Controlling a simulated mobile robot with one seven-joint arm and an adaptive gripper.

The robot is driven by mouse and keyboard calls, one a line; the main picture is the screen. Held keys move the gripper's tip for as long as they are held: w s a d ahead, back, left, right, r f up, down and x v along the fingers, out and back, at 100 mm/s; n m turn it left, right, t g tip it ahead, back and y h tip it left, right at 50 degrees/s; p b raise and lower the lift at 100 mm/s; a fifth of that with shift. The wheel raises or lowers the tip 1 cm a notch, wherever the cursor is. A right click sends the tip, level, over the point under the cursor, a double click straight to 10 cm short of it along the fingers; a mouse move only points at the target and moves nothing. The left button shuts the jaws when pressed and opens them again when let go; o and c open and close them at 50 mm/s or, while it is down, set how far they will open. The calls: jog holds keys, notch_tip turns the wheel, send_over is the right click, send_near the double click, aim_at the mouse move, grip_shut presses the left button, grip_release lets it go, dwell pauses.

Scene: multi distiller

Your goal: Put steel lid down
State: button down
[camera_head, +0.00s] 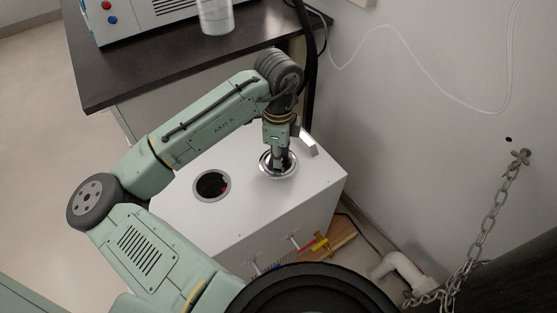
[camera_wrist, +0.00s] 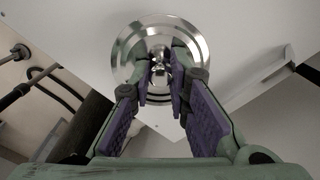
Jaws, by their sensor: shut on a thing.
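The steel lid (camera_wrist: 130,42) is a round, shiny disc with stepped rings and a central knob. In the wrist view my gripper (camera_wrist: 160,78) has its purple-padded fingers on either side of the knob and is shut on it. In the head view the steel lid (camera_head: 264,168) lies at or just above the right part of the white box's top (camera_head: 236,217), under my gripper (camera_head: 281,162). I cannot tell whether it touches the top. An open round hole (camera_head: 212,185) with a metal rim is to its left.
A dark-topped table (camera_head: 130,72) with a blue and white device (camera_head: 140,15) and a translucent container (camera_head: 216,17) stands behind the box. A wall is close on the right, with a hanging chain (camera_head: 488,221).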

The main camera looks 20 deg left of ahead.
jog(key=shift+f, duration=1.55)
jog(key=shift+f, duration=0.15)
jog(key=c, duration=1.5)
grip_release()
jog(key=shift+s, duration=0.1)
jog(key=shift+c, duration=0.2)
notch_tip(320, 180, up, 12)
jog(key=shift+r, duration=0.15)
